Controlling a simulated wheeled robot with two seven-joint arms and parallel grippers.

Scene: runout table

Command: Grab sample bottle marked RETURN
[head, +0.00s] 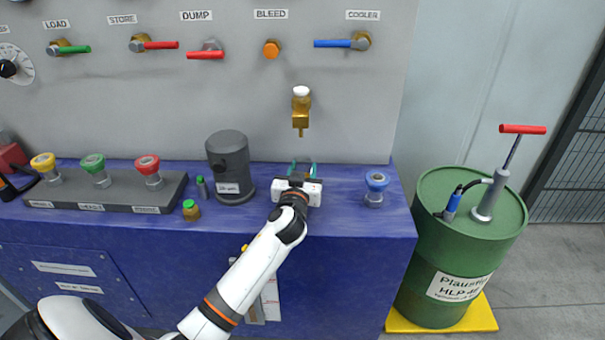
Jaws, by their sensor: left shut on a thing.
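My left gripper (303,172) is over the back of the blue bench, below the brass tap (301,110). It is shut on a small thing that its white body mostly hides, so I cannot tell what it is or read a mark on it. A small amber bottle with a green cap (191,211) stands near the bench's front edge. A small dark bottle with a green cap (202,188) stands just behind it. No RETURN mark is readable on either bottle. My right gripper is not in view.
The blue bench (340,215) also bears a dark canister (229,165), a blue-topped fitting (375,188) and a grey rack (118,193) with yellow, green and red knobs. Valve levers line the panel above. A green drum (440,240) with a pump stands at right.

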